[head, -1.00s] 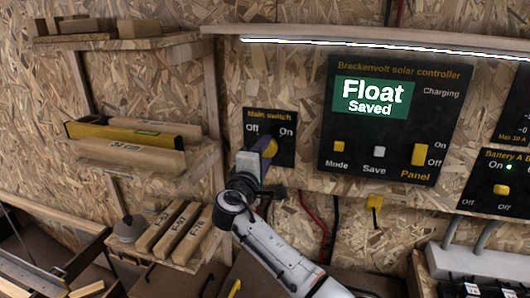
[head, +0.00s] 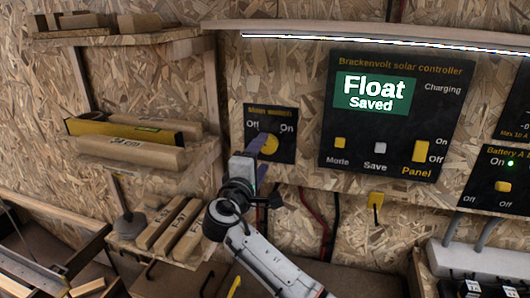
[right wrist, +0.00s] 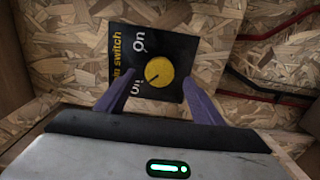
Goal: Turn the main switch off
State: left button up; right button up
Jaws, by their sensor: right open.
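The main switch is a small black panel (head: 285,115) on the wall at the centre left, with a round yellow knob (head: 268,144) below its Off and On labels. My right gripper (head: 261,158) is in front of it and partly covers the panel's lower left. In the right wrist view the knob (right wrist: 159,72) shows between the two spread purple fingers, which are open and empty. The knob's dark mark points to the lower left there, towards the Off label. I cannot tell whether a finger touches the panel. My left gripper is not in view.
The solar controller (head: 390,120), showing "Float Saved", hangs to the right. A battery panel (head: 500,180) is at the right edge. Shelves with wood blocks and a yellow level (head: 120,130) stand at the left.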

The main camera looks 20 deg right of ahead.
jog(key=v, duration=0.6)
jog(key=shift+s+b, duration=0.2)
jog(key=shift+b, duration=0.15)
jog(key=shift+a, duration=0.1)
jog(key=s+d+f+m+g+y, duration=0.2)
jog(key=s+d+f+m+g, duration=0.1)
jog(key=s+f, duration=0.65)
jog(key=s+d+f+m+g+y, duration=0.2)
jog(key=s+d+f+g+y, duration=0.3)
jog(key=f, duration=0.8)
jog(key=s+a+f+m+g+y, duration=0.1)
jog(key=s+f+m+g+y, duration=0.15)
jog(key=s, duration=0.95)
jog(key=s+f+m+g+y, duration=0.1)
jog(key=s+f+m, duration=0.15)
jog(key=s, duration=1.05)
jog(key=w+a+f+t+y, duration=0.1)
jog(key=w+a+f+t, duration=0.1)
jog(key=f, duration=0.4)
jog(key=w+a+f+t+y, duration=0.1)
jog(key=w+a+f+t, duration=0.1)
jog(key=f, duration=0.4)
jog(key=shift+a+f+n+t, duration=0.35)
jog(key=shift+a+t, duration=0.2)
jog(key=shift+a, duration=0.2)
